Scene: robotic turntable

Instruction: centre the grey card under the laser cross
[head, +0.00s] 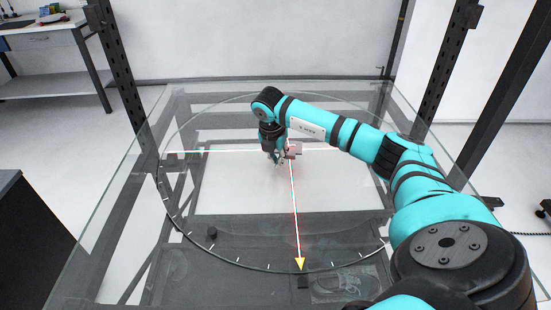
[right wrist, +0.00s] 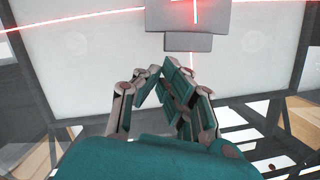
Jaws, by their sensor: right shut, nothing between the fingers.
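The grey card (head: 296,150) lies near the middle of the glass disc, partly hidden by my right gripper in the head view. In the right wrist view the grey card (right wrist: 165,22) is at the top, with a smaller grey tab (right wrist: 188,42) on its near edge. The red laser cross (right wrist: 195,12) falls on the card, its crossing near the picture's top edge. My right gripper (head: 278,162) is shut and empty, above the disc just left of the card. Its fingertips (right wrist: 161,70) show just short of the tab; whether they touch is unclear. My left gripper is out of view.
The glass table (head: 420,215) carries a round ring with tick marks. Dark posts (head: 125,75) stand around the table. The disc's left side is clear.

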